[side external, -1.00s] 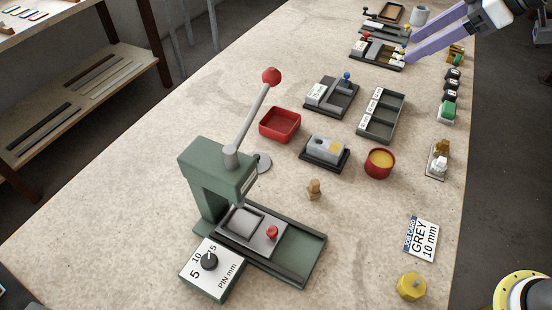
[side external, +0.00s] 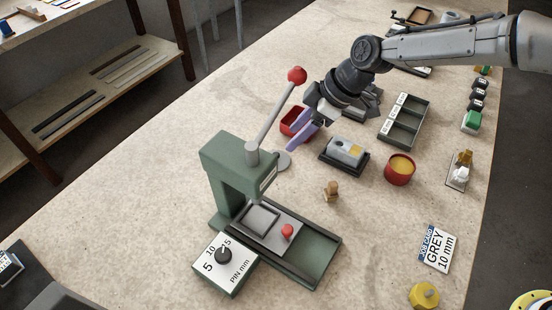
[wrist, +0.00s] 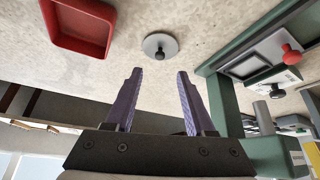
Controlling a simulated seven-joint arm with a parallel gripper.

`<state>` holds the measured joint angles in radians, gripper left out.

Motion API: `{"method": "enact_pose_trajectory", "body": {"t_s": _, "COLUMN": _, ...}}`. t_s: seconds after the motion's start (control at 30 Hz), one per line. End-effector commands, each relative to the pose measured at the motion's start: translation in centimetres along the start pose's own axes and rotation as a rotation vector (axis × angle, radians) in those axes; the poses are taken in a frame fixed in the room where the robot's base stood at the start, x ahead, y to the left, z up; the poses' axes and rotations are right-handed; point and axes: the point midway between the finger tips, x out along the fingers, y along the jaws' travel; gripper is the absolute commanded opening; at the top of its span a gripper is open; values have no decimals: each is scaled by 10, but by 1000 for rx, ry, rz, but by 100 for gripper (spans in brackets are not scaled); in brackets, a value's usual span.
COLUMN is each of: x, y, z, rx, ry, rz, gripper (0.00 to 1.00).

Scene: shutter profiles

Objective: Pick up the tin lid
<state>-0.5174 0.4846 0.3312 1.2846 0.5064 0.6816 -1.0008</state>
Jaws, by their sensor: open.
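The tin lid is a flat grey disc with a dark knob. A red round tin (side external: 400,169) with yellowish contents stands open to the right.
The green lever press (side external: 233,165) stands close beside the lid, its lever with a red ball (side external: 297,76) rising above. A red square tray (wrist: 80,28) lies on the lid's other side.

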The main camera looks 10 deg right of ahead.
Motion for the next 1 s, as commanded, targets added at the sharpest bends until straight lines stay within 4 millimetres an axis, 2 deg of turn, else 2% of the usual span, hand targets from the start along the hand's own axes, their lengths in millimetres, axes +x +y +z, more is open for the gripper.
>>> {"method": "enact_pose_trajectory", "body": {"t_s": 0.1, "x": 16, "y": 0, "z": 0, "rx": 0, "ry": 0, "rz": -1, "gripper": 55}}
{"method": "enact_pose_trajectory", "body": {"t_s": 0.37, "x": 35, "y": 0, "z": 1, "rx": 0, "ry": -1, "rz": -1, "gripper": 55}}
{"method": "enact_pose_trajectory", "body": {"t_s": 0.6, "x": 68, "y": 0, "z": 1, "rx": 0, "ry": 0, "rz": 0, "gripper": 55}}
{"method": "enact_pose_trajectory", "body": {"t_s": 0.73, "x": 75, "y": 0, "z": 1, "rx": 1, "ry": 1, "rz": 1, "gripper": 55}}
{"method": "enact_pose_trajectory", "body": {"t_s": 0.93, "x": 76, "y": 0, "z": 1, "rx": 1, "ry": 1, "rz": 1, "gripper": 55}}
{"method": "enact_pose_trajectory", "body": {"t_s": 0.97, "x": 76, "y": 0, "z": 1, "rx": 0, "ry": 1, "rz": 1, "gripper": 53}}
{"method": "enact_pose_trajectory", "body": {"t_s": 1.0, "x": 76, "y": 0, "z": 1, "rx": 0, "ry": 1, "rz": 1, "gripper": 46}}
